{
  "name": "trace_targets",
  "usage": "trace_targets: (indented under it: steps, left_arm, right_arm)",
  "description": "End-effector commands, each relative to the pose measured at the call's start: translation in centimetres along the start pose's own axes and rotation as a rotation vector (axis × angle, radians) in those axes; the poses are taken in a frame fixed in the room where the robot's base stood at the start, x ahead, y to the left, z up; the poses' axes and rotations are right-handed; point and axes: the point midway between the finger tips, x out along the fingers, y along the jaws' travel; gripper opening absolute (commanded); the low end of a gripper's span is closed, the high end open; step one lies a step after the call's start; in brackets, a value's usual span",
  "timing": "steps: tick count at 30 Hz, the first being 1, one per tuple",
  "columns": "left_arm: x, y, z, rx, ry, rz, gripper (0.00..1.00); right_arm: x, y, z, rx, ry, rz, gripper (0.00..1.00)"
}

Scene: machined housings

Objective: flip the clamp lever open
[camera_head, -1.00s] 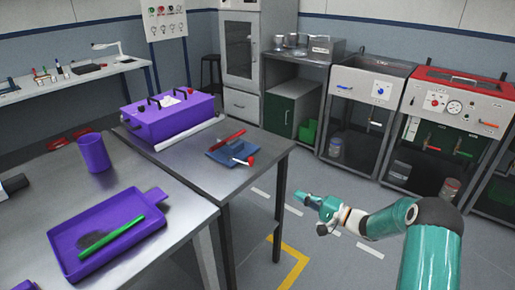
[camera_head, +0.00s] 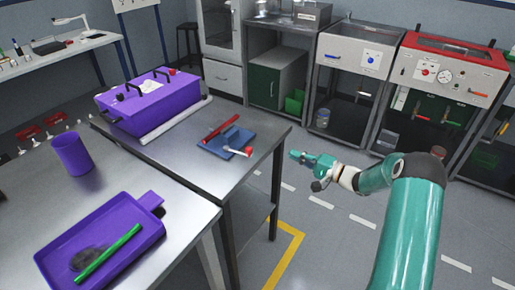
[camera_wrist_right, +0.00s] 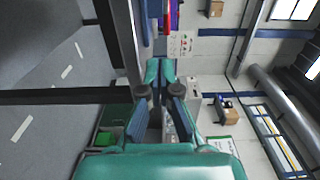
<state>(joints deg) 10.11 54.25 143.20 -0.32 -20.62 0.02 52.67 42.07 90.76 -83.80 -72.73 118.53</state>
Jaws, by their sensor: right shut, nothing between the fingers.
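A clamp with a flat blue base (camera_head: 226,143) lies near the right edge of the steel table. A red bar (camera_head: 221,128) lies along its far left side, and a short pale lever with a red knob (camera_head: 246,151) lies low at its near right side. My right gripper (camera_head: 294,155) is shut and empty, right of the clamp, past the table edge and apart from it. In the right wrist view, the shut fingers (camera_wrist_right: 160,66) point toward a small red and blue patch at the top that I cannot make out clearly. My left gripper is out of view.
A purple box (camera_head: 148,103) with black handles stands behind the clamp. A purple cup (camera_head: 73,154) and a purple tray (camera_head: 52,262) holding a green stick (camera_head: 108,254) are at the left. The steel tabletop (camera_head: 185,165) is bare around the clamp. Open floor lies right of the table.

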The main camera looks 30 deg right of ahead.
Motion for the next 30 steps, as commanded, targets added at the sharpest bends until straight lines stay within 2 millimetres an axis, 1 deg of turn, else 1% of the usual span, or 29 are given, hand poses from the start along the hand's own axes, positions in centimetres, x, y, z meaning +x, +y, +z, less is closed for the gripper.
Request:
trace_targets:
  steps: [5,8,11,14,24,27,30]
  left_arm:
    - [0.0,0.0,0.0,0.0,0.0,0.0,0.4]
    - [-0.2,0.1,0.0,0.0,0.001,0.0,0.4]
    - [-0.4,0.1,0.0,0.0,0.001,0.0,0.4]
    - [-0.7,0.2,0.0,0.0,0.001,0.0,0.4]
    - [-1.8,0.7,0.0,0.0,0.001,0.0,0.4]
    - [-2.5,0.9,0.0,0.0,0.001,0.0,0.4]
    - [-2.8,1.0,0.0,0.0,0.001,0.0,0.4]
  right_arm:
    - [0.5,0.0,0.1,0.0,-0.005,0.0,0.0]
    - [1.2,0.0,0.2,0.001,-0.008,0.0,0.0]
    - [2.4,0.0,0.3,0.001,-0.01,0.001,0.0]
    - [4.1,-0.1,0.3,0.001,-0.01,-0.001,0.0]
    - [11.0,-0.1,0.5,0.001,-0.01,-0.001,0.0]
    - [11.1,-0.3,2.2,0.005,-0.01,0.001,0.0]
    - [11.3,-0.2,3.3,0.004,-0.01,0.001,0.0]
